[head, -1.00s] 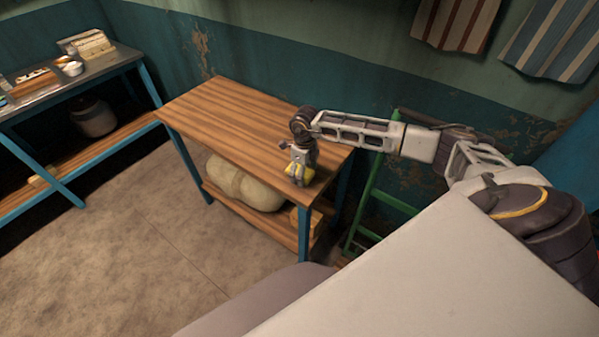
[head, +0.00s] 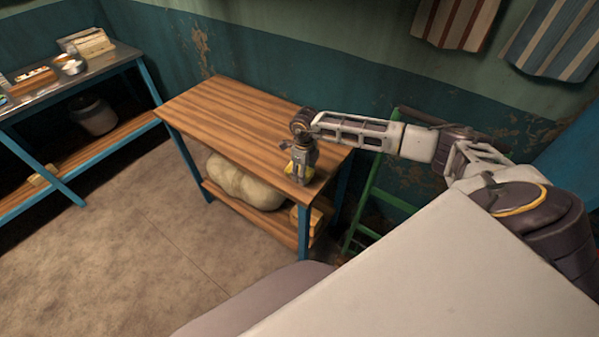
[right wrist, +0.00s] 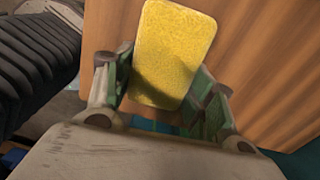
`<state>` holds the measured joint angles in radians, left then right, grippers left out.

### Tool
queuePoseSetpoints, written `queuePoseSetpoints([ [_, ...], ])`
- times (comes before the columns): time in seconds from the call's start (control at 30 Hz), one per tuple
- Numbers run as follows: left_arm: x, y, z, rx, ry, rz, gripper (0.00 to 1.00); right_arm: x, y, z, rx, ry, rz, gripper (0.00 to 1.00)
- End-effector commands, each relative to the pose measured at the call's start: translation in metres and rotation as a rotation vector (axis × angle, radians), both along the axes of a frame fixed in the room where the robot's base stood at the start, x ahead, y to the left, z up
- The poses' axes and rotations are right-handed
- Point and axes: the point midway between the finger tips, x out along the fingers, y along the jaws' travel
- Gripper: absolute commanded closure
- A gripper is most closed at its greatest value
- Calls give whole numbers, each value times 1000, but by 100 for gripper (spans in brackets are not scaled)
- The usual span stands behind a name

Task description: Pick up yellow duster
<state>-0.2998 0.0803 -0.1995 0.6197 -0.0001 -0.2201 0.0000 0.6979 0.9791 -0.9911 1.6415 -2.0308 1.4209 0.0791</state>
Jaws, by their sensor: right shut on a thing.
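The yellow duster (right wrist: 172,50) is a flat block with rounded corners over the wooden table top (head: 235,112). In the right wrist view it sits between the fingers of my right gripper (right wrist: 165,98), which is shut on it. In the head view my right gripper (head: 300,170) points down at the table's near right corner. Only a small yellow part of the duster (head: 291,169) shows there, the rest being hidden by the gripper. I cannot tell whether it still touches the table. My left gripper is not in view.
Pale sacks (head: 243,183) lie on the table's lower shelf. A green ladder (head: 375,200) stands right of the table. Another table (head: 100,66) with small items is at the far left. The rest of the wooden table top is clear, and the floor before it is open.

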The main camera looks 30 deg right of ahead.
Motion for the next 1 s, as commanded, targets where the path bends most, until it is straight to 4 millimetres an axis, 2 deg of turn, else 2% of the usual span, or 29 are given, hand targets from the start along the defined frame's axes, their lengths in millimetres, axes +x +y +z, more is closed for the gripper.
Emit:
queuePoseSetpoints([
  [0.27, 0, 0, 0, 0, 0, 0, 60, 0, 0, 1, 0, -1, 0, 69],
  [0.47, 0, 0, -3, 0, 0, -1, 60, 1, 0, 12, 1, -3, 1, 69],
  [1.0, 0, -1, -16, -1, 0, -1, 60, 1, 0, 84, 0, -2, 0, 69],
])
